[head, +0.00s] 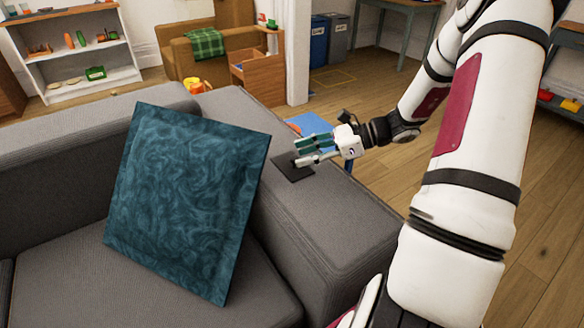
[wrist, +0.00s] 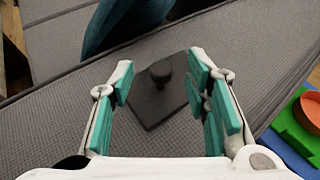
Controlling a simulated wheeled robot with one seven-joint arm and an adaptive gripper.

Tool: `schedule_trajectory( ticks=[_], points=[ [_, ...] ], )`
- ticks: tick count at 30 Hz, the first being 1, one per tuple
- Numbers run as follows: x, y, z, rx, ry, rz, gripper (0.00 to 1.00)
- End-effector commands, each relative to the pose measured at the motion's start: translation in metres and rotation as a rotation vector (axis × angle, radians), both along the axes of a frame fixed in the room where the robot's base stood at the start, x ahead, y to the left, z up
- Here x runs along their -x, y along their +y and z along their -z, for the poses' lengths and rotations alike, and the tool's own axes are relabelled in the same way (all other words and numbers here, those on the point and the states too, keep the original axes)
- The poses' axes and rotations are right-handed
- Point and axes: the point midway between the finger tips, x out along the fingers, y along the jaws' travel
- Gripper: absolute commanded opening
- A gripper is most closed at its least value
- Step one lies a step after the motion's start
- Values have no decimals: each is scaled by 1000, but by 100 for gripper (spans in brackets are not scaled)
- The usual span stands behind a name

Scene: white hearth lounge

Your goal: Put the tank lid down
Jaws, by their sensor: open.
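The tank lid (wrist: 150,106) is a flat dark square plate with a round knob on top. It lies on the grey sofa arm (head: 340,220), and part of it shows in the head view (head: 293,170) beneath my gripper. My gripper (head: 303,152) is over the lid, with its teal-padded fingers apart. In the wrist view my gripper (wrist: 158,85) is open, with the knob between the lines of the two fingers and not touching either pad. The height of the fingertips above the lid is hard to tell.
A teal cushion (head: 185,200) leans on the sofa left of the arm. Beyond the sofa arm is a blue surface (head: 312,124); in the wrist view a green item (wrist: 292,130) and an orange one lie on it. A wooden cabinet (head: 258,75) stands farther back.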

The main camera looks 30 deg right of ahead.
Motion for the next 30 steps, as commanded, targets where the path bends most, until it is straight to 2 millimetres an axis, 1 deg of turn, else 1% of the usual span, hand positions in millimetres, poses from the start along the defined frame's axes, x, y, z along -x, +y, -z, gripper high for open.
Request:
schedule_trajectory(
  ticks=[1, 3, 6, 9, 14, 15, 20, 21, 30],
  points=[
    [-4, 5, 6, -2, -1, -2, 43],
    [-10, 12, 12, 0, 0, -2, 43],
    [-18, 22, 16, -1, -1, -2, 43],
    [-21, 26, 17, 0, 0, -1, 43],
    [-21, 26, 16, 0, 0, 0, 43],
    [-21, 26, 16, 0, 0, 0, 39],
    [-21, 26, 16, 0, 0, 0, 2],
    [-21, 26, 16, 0, 0, 0, 0],
    [-21, 26, 16, 0, 0, -1, 0]
  ],
)
